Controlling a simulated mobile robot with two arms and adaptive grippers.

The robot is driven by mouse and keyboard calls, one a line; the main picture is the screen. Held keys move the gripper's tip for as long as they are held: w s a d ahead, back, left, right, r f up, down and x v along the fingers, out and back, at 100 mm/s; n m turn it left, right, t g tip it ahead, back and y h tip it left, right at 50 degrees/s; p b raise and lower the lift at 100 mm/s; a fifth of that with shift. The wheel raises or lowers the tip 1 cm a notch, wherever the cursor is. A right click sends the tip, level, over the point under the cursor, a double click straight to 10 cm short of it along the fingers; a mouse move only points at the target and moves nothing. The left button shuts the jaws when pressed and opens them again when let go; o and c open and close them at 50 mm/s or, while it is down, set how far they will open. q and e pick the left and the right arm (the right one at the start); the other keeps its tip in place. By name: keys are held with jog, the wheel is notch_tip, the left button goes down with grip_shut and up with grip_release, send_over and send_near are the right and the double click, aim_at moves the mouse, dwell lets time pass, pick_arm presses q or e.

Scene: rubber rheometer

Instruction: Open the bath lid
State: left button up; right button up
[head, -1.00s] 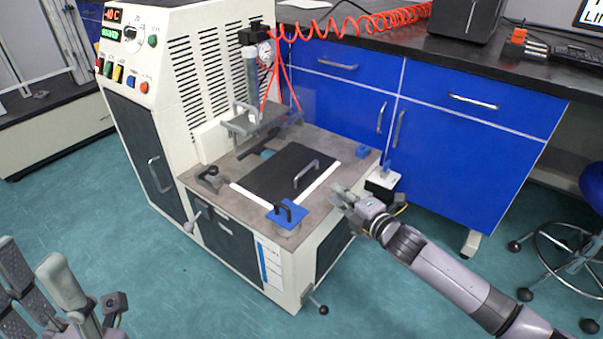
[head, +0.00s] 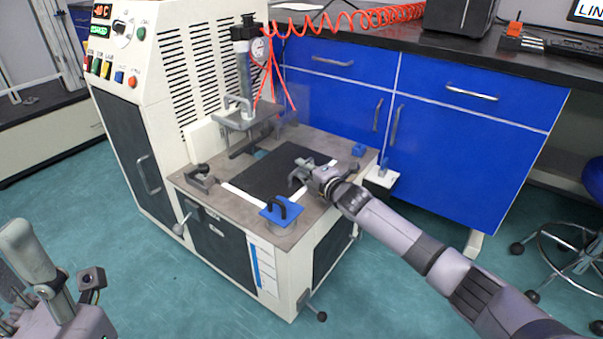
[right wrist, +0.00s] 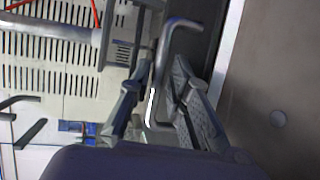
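The bath lid (head: 262,178) is a flat black panel lying closed in the top of the machine, with white strips along its edges. Its grey bar handle (right wrist: 184,23) shows in the right wrist view, running down between my right fingers. My right gripper (head: 296,175) is over the lid at the handle. In the right wrist view its fingers (right wrist: 162,75) stand apart on either side of the bar, with a gap beside it. My left gripper (head: 20,262) is at the lower left, away from the machine, partly cut off, with its fingers apart.
A blue clamp block (head: 280,209) sits at the deck's front corner, and a black clamp (head: 201,178) at its left. A grey bracket on a column with a gauge (head: 260,48) rises behind the lid. Blue cabinets (head: 460,160) stand to the right.

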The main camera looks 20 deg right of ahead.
jog(key=shift+w+a, duration=0.15)
jog(key=shift+w, duration=0.5)
jog(key=shift+c, duration=0.2)
jog(key=shift+f, duration=0.1)
grip_shut()
